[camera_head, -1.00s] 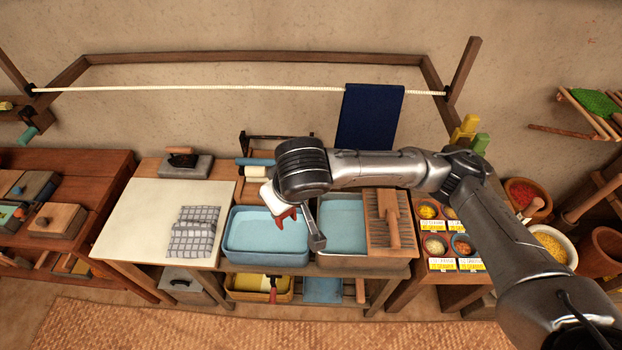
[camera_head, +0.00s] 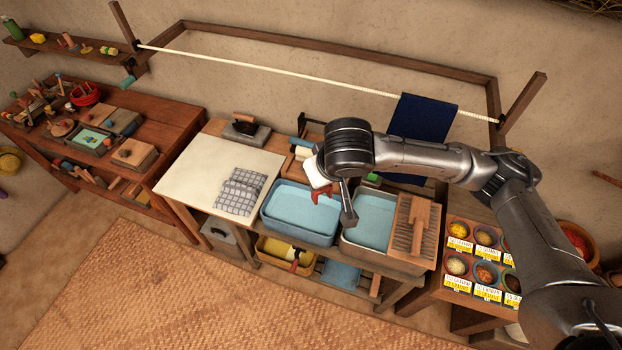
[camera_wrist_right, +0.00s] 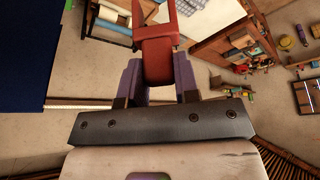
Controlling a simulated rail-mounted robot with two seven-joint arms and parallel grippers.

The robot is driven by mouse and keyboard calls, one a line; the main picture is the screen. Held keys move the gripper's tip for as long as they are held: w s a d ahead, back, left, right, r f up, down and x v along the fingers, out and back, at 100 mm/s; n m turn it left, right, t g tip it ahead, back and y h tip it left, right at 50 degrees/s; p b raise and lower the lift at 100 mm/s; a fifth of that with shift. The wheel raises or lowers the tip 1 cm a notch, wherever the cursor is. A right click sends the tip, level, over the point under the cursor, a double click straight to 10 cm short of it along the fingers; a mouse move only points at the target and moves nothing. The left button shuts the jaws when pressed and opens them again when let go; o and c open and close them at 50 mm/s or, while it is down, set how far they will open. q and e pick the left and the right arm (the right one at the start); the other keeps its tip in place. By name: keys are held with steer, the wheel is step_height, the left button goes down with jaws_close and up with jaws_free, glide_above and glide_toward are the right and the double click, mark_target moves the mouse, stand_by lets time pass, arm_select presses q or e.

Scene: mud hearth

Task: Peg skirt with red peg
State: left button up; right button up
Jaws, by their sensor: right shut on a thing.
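The skirt appears as a dark blue cloth (camera_head: 420,119) hanging over the white line (camera_head: 290,75), near its right end. It also fills the left edge of the right wrist view (camera_wrist_right: 25,45). My right gripper (camera_wrist_right: 158,72) is shut on the red peg (camera_wrist_right: 157,42), which sticks out beyond the fingers. In the head view the red peg (camera_head: 325,193) shows under my right wrist, in front of the blue basin. The peg is apart from the skirt and the line. My left gripper is not in view.
Below the line stand a pale worktop (camera_head: 205,175) with a folded checked cloth (camera_head: 240,191), a blue water basin (camera_head: 298,212), and a washboard (camera_head: 410,230). Spice bowls (camera_head: 485,237) stand at right. A wooden bench (camera_head: 150,135) stands left. The woven mat (camera_head: 150,290) is clear.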

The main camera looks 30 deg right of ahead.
steer(key=w+d+r+m+h+p, duration=0.15)
steer(key=d+r+p, duration=0.35)
steer(key=d, duration=0.6)
steer(key=w+d+r+m+p, duration=0.25)
steer(key=d+r, duration=0.35)
steer(key=d, duration=0.4)
steer(key=w+d+r+m+h+p, duration=0.15)
steer(key=d+r+p, duration=0.35)
steer(key=d, duration=0.6)
steer(key=d+n+g+y+b, duration=0.15)
steer(key=d+n+y, duration=0.45)
steer(key=n, duration=0.8)
steer(key=shift+t, duration=0.25)
step_height(320, 180, down, 6)
steer(key=shift+s+r+b, duration=0.1)
steer(key=shift+r+b, duration=0.1)
steer(key=shift+b, duration=0.5)
